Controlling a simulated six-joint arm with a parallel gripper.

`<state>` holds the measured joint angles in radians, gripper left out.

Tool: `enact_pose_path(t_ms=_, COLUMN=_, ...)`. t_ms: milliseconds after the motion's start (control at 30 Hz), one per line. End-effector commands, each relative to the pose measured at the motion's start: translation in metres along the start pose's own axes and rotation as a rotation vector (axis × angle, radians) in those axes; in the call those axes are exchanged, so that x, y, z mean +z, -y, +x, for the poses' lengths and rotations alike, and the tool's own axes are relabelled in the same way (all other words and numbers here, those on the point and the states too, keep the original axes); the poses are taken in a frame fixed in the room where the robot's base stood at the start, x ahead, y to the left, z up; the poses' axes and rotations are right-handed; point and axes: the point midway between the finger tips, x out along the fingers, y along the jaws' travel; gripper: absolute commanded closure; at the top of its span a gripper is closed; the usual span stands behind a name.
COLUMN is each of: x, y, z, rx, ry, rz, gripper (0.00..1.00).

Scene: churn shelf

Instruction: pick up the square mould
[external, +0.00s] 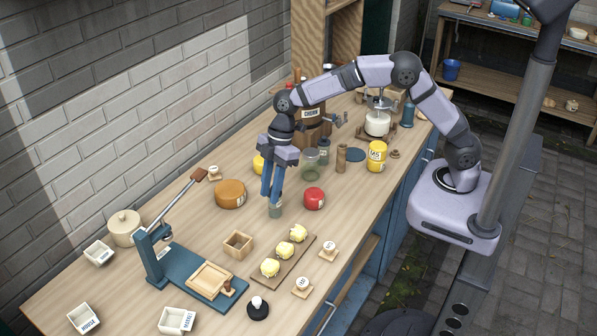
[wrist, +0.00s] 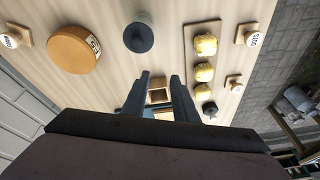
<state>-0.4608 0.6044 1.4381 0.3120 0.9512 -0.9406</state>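The square mould, a small open wooden box (external: 238,244), stands upright on the bench between the teal press and the butter board. It shows between my fingers in the wrist view (wrist: 159,96). My gripper (external: 271,195) points down over the bench, above and to the upper right of the mould in the external view. Its two fingers (wrist: 161,75) are apart in the wrist view, with nothing held between them. Part of the mould's near side is hard to make out behind the gripper in the wrist view.
A grey-green cup (external: 275,210) stands close by my fingertips. A board (external: 284,262) with yellow butter pats lies right of the mould. The teal press (external: 172,267) is left of it. An orange cheese wheel (external: 230,193) and a red round (external: 314,198) stand farther back.

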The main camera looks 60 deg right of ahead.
Motion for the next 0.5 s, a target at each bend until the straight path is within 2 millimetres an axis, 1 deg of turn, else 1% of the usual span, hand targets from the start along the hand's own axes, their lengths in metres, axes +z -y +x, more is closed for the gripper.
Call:
enact_pose_path(t_ms=33, x=-0.013, y=0.004, z=0.023, rx=-0.014, ry=-0.012, rz=-0.062, gripper=0.74)
enact_pose_path(t_ms=100, x=-0.033, y=0.009, z=0.036, rx=-0.026, ry=-0.033, rz=-0.143, gripper=0.74)
enact_pose_path(t_ms=200, x=-0.055, y=0.017, z=0.051, rx=-0.040, ry=-0.058, rz=-0.236, gripper=0.74)
enact_pose_path(t_ms=333, x=-0.071, y=0.023, z=0.060, rx=-0.049, ry=-0.078, rz=-0.305, gripper=0.74)
enact_pose_path(t_ms=500, x=-0.076, y=0.026, z=0.062, rx=-0.053, ry=-0.085, rz=-0.330, gripper=0.74)
